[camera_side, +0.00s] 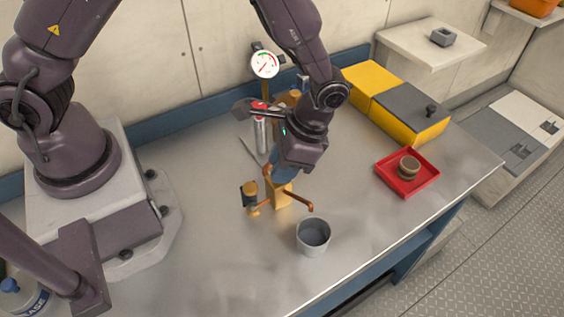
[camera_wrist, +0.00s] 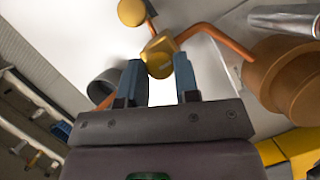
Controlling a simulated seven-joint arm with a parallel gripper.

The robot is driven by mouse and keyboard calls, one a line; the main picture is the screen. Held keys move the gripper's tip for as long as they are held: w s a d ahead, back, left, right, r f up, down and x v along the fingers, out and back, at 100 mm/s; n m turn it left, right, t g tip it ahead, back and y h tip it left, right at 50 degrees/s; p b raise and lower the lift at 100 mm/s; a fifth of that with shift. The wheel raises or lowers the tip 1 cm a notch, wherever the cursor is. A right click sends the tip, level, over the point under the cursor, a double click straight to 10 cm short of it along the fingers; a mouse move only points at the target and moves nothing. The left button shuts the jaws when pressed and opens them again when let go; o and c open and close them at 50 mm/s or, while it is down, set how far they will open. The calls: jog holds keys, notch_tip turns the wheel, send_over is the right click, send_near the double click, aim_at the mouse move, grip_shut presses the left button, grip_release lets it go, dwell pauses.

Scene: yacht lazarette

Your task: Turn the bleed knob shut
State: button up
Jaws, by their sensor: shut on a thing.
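In the side view a brass valve block (camera_side: 279,194) with copper pipes stands on the metal bench. My gripper (camera_side: 281,174) points down onto its top, with blue fingers. In the wrist view the brass block (camera_wrist: 157,44) shows beyond the fingertips. A round brass knob (camera_wrist: 159,68) sits between the fingers of my gripper (camera_wrist: 160,70), which is shut on it. In the side view the knob is hidden by the fingers. A grey cup (camera_side: 312,247) stands near the open end of the copper spout (camera_side: 308,207); it also shows in the wrist view (camera_wrist: 104,84).
A dial gauge (camera_side: 265,64) stands behind my arm, with a red and silver canister (camera_side: 261,132) below it. A brass and black fitting (camera_side: 250,198) is left of the block. A red tray (camera_side: 408,184) holds a brown round part. Yellow boxes (camera_side: 377,112) stand behind.

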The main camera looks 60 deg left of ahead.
jog(key=shift+n, duration=0.5)
jog(key=o, duration=0.9)
jog(key=v, duration=1.3)
jog(key=shift+w+a, duration=0.15)
jog(key=shift+a, duration=0.05)
